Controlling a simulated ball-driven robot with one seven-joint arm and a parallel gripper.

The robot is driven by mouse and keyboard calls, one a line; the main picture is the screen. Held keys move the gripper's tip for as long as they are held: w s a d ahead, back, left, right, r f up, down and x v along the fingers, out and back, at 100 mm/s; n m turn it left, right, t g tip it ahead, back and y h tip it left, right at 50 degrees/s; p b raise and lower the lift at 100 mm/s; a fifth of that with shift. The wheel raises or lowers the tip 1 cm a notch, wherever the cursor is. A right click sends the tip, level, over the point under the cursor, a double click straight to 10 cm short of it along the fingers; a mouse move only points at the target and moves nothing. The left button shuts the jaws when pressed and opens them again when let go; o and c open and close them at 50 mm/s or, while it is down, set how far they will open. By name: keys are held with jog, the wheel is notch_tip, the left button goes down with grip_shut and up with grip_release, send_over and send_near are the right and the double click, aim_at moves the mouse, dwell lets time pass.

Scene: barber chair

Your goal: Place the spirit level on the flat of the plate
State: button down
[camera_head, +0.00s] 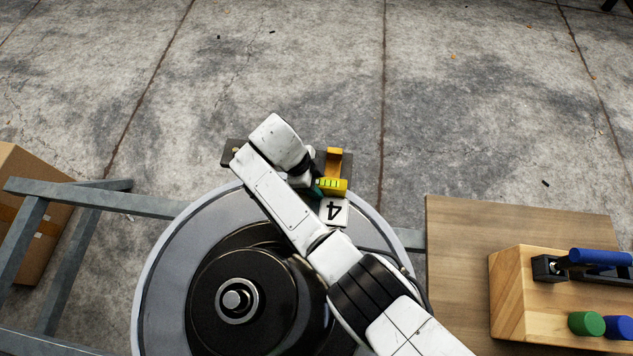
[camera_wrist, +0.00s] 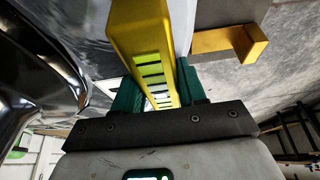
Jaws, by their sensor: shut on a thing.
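The yellow spirit level (camera_head: 334,187) with its green vial shows just beside my wrist in the head view. In the wrist view the spirit level (camera_wrist: 135,22) runs up between the two green fingers of my gripper (camera_wrist: 157,85), which is shut on it. In the head view my gripper (camera_head: 314,189) is largely hidden by my white arm, over the far rim of the round plate. The round grey metal plate (camera_head: 163,272) surrounds a black hub. Whether the level touches the plate is unclear.
A dark block with an orange-yellow bracket (camera_head: 333,158) stands at the plate's far edge. A wooden board (camera_head: 455,240) at right carries a wooden block (camera_head: 508,295) with blue and green handles. A cardboard box (camera_head: 25,200) is left.

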jog(key=shift+f, duration=0.15)
jog(key=c, duration=0.6)
grip_release()
jog(key=shift+c, duration=0.2)
jog(key=p+v, duration=0.3)
jog(key=v, duration=0.9)
jog(key=shift+p, duration=0.3)
